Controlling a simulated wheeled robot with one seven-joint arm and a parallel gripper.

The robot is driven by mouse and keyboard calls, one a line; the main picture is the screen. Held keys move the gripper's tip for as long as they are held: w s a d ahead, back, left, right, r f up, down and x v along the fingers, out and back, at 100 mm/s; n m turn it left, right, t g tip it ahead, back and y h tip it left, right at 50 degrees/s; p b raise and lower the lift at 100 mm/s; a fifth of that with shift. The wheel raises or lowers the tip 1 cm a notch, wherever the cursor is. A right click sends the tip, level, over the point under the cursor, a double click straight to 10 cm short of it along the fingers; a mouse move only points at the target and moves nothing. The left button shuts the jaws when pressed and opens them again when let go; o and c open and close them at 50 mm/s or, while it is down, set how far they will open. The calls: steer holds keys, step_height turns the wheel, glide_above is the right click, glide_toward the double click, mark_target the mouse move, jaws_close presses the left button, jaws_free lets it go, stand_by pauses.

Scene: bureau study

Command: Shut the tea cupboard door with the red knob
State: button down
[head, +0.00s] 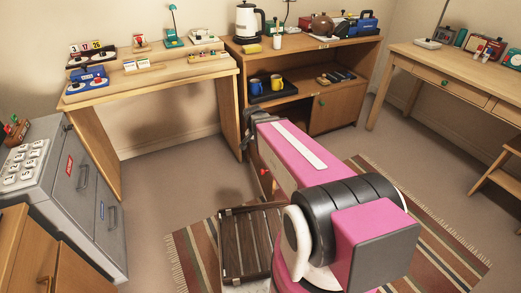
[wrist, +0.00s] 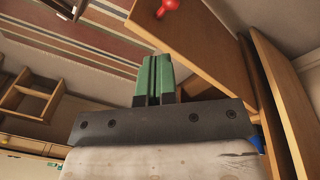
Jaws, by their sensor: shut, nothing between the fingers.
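The tea cupboard (head: 292,44) stands at the back of the head view. Its door with the red knob (head: 264,172) stands open at the lower left, mostly hidden behind my pink arm. In the wrist view the wooden door panel (wrist: 200,45) slants across the upper middle, with the red knob (wrist: 167,7) at the top edge. My gripper (wrist: 154,62) has its green fingers shut together with nothing between them. The fingertips appear close to the panel's edge; I cannot tell whether they touch. In the head view the fingers are hidden.
A second cupboard door (head: 335,105) is closed on the right. Mugs on a dark tray (head: 272,95) sit on the open shelf above. Desks stand left and right.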

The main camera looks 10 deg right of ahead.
steer(key=w+a+f+m+h, duration=0.1)
steer(key=w+a+m, duration=0.2)
steer(key=w+m, duration=0.2)
steer(key=w+a+m+h, duration=0.2)
steer(key=w+a+m, duration=0.1)
steer(key=w+m, duration=0.2)
steer(key=d+f, duration=0.8)
steer(key=f, duration=0.1)
steer(key=shift+w, duration=0.25)
steer(key=shift+d, duration=0.15)
